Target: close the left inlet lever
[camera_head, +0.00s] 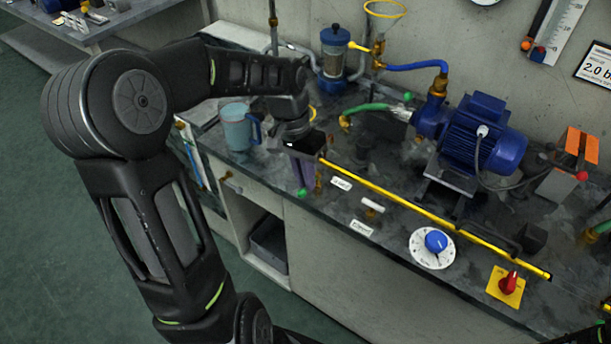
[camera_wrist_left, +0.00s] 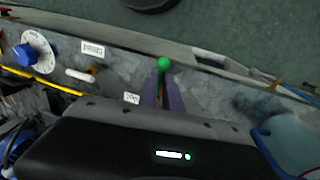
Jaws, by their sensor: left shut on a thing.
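The left inlet lever shows as a green knob (camera_head: 301,193) at the bench's front edge. In the left wrist view the green knob (camera_wrist_left: 164,63) sticks out just past my fingertips. My left gripper (camera_head: 303,174) comes down over it from above, its purple fingers shut on the lever. The fingers also show in the left wrist view (camera_wrist_left: 161,93), one on each side of the lever. They hide most of the handle, so its exact angle is hard to tell.
A white-handled lever (camera_head: 373,205) sits to the right, beside a yellow pipe (camera_head: 420,208). A blue dial (camera_head: 436,242), red knob (camera_head: 509,282) and blue pump motor (camera_head: 484,135) are further right. A blue mug (camera_head: 237,128) stands left of my gripper.

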